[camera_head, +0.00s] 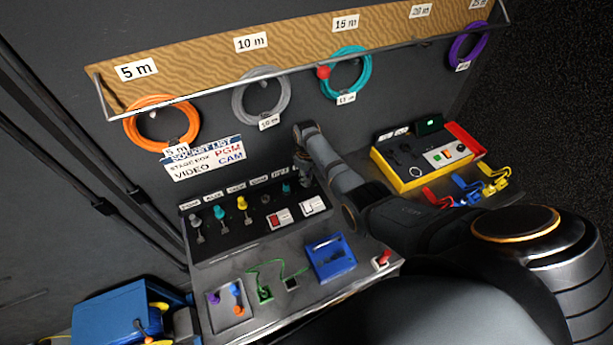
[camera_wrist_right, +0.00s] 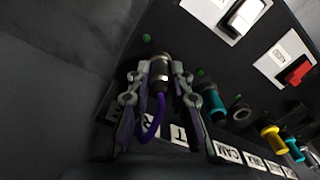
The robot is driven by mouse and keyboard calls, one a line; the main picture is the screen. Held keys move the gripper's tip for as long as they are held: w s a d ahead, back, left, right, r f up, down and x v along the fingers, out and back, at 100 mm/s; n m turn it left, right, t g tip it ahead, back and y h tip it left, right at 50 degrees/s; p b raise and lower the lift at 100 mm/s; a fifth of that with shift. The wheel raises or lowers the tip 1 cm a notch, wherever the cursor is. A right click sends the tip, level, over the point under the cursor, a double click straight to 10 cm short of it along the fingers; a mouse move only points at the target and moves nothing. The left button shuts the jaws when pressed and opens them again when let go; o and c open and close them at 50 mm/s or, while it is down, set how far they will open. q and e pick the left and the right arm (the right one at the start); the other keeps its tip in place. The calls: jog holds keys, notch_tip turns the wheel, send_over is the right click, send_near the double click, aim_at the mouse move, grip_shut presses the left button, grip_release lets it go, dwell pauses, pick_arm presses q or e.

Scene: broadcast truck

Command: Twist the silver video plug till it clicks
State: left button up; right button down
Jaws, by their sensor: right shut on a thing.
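In the head view my right gripper (camera_head: 303,180) is at the right end of the panel's socket row, small and partly hidden by my arm. My left gripper is not in view.
Beside the held plug is a teal plug (camera_wrist_right: 210,104), then an empty dark socket (camera_wrist_right: 240,111) and a yellow plug (camera_wrist_right: 271,132). A blue box (camera_head: 331,258) stands on the desk, and a yellow-edged unit (camera_head: 411,178) is at the right.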

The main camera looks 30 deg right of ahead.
jog(key=shift+m, duration=0.3)
jog(key=c, duration=1.1)
grip_release()
jog(key=shift+r, duration=0.2)
notch_tip(320, 180, up, 12)
jog(key=shift+f, duration=0.2)
